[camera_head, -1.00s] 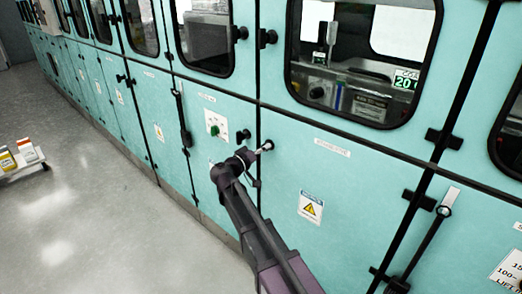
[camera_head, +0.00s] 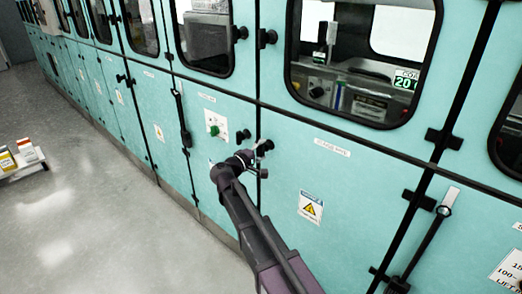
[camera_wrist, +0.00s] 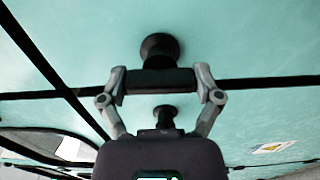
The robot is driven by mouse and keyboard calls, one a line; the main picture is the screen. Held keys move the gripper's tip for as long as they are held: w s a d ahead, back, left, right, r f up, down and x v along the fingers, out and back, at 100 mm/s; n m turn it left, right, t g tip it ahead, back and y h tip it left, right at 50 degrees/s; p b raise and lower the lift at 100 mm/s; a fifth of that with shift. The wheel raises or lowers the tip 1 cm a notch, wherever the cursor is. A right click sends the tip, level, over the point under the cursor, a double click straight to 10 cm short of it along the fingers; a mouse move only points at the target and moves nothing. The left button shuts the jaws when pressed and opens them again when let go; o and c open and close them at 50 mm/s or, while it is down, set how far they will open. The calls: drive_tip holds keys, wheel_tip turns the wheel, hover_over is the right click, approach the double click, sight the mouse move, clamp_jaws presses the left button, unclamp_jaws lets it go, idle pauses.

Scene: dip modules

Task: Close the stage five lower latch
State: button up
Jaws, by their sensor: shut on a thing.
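The stage five lower latch shows in the head view as a dark knob (camera_head: 268,145) on the teal door, beside the seam and left of a small white label. My gripper (camera_head: 258,150) is at this latch, and my wrist partly hides it. In the wrist view, both fingers of my gripper (camera_wrist: 160,84) are closed at the two ends of a dark bar-shaped latch handle (camera_wrist: 160,82). The handle lies about along a black door seam. A round dark knob (camera_wrist: 158,46) stands just above it in that picture. The head view is too small to tell the handle's exact angle.
Another dark knob (camera_head: 242,135) sits on the neighbouring panel, left of the seam. A green knob (camera_head: 214,130) is farther left. A warning label (camera_head: 311,207) is on the door below right. A low cart (camera_head: 22,160) stands far left; the grey floor (camera_head: 90,220) between is clear.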

drive_tip(key=shift+w+a, duration=0.1)
drive_tip(key=shift+w, duration=0.05)
idle(0.3)
drive_tip(key=o, duration=0.9)
drive_tip(key=shift+v, duration=0.85)
drive_tip(key=v, duration=1)
